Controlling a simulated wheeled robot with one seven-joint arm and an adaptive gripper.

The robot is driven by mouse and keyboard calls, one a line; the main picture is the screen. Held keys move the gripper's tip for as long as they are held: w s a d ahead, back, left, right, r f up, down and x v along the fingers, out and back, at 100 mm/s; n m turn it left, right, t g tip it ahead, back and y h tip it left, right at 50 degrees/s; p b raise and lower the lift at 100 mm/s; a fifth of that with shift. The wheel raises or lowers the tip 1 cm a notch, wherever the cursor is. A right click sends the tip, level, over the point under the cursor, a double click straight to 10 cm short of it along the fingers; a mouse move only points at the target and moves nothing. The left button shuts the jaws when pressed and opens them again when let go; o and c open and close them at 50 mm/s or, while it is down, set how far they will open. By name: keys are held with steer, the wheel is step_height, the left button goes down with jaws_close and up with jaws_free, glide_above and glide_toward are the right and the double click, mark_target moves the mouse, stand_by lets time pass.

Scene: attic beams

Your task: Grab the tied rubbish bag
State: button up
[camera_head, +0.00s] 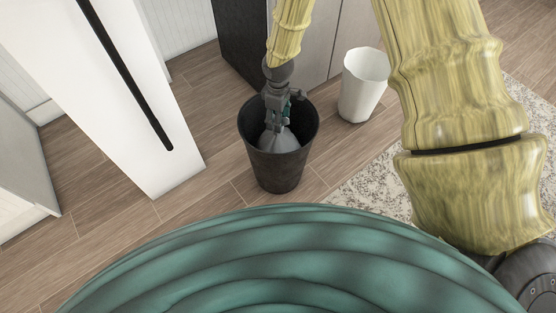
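A black bin (276,172) stands upright on the wooden floor. A dark grey bag (279,141) sits inside it, narrowing upward towards its top. My gripper (278,118) points down into the mouth of the bin, right at the narrow top of the bag. The fingers overlap the bag's top in this view, so I cannot tell whether they are open around it or shut on it. The lower part of the bag is hidden by the bin wall.
A white bin (363,84) stands just right of the black bin. Cabinets (318,42) rise close behind. A speckled rug (372,184) covers the floor at the right. Bare wooden floor (205,169) lies left of the black bin.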

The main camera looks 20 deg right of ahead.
steer(key=shift+f, duration=0.25)
jaws_close()
steer(key=shift+r, duration=0.2)
